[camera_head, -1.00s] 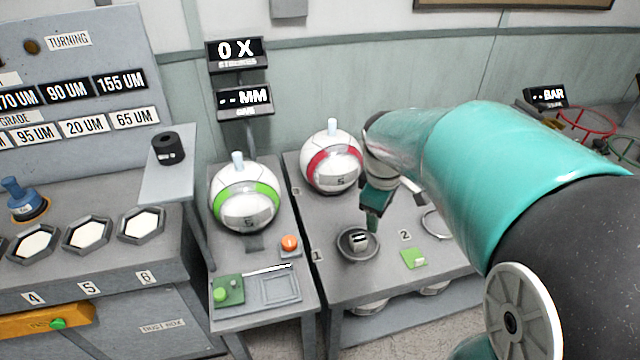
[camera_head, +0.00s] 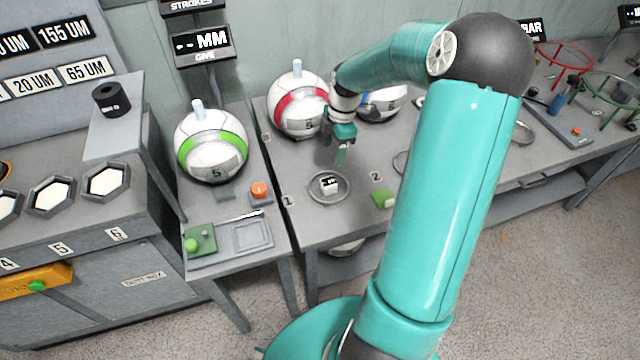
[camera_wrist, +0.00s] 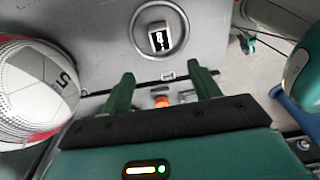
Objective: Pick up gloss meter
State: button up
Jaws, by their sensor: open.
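A small white-and-black device with a dark display, which looks like the gloss meter (camera_head: 328,184), sits in a round grey dish (camera_head: 313,197) by the number 1. It also shows at the top middle of the wrist view (camera_wrist: 160,38). My gripper (camera_head: 340,157) is above the table, behind and slightly right of the dish in the head view. Its two green fingers are apart and empty in the wrist view (camera_wrist: 162,88), with the device beyond their tips. Nothing hides the device in either view.
A red-banded ball (camera_head: 300,100) stands close left of my gripper, a blue-banded ball (camera_head: 383,103) behind it. A green-banded ball (camera_head: 211,145) and an orange button (camera_head: 260,190) are on the left table.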

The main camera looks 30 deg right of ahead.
aim_at(329, 181)
jog(key=f, duration=0.6)
jog(key=a+f, duration=0.1)
jog(key=f, duration=0.1)
jog(key=shift+w+f, duration=0.15)
jog(key=shift+f, duration=0.25)
jog(key=f, duration=0.5)
jog(key=shift+a+f, duration=0.15)
jog(key=shift+a, duration=0.1)
jog(key=c, duration=1.1)
